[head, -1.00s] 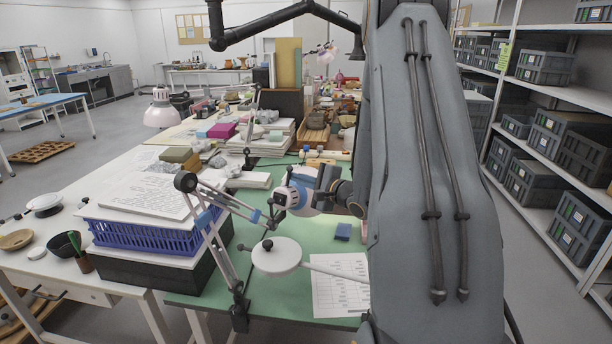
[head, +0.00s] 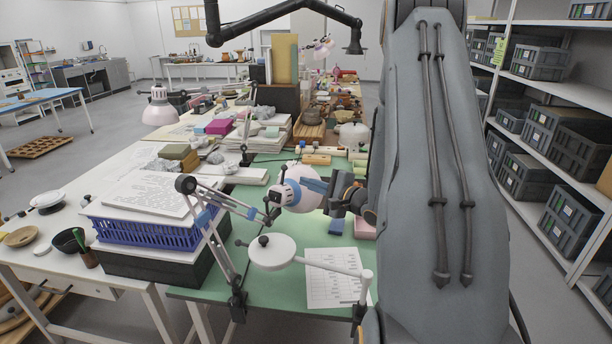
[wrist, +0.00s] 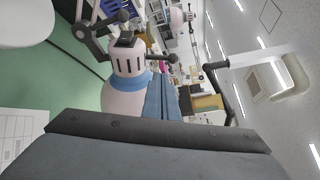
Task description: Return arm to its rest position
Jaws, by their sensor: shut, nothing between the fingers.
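My gripper (head: 308,184) is at the middle of the head view, held above the green bench mat (head: 213,283). Its slim blue-grey fingers look closed together, with nothing held. In the wrist view the fingers (wrist: 157,82) point away from the camera, beside a white lamp head (wrist: 128,75) with a blue band. The same lamp head (head: 291,196) is right at the fingers in the head view; I cannot tell whether they touch. My large grey arm link fills the right of the head view and hides part of the bench.
A round white magnifier disc (head: 272,251) on a jointed arm and a printed sheet (head: 330,280) are at the bench front. A blue basket (head: 150,233) with papers stands left. Shelves with grey crates (head: 575,150) stand right.

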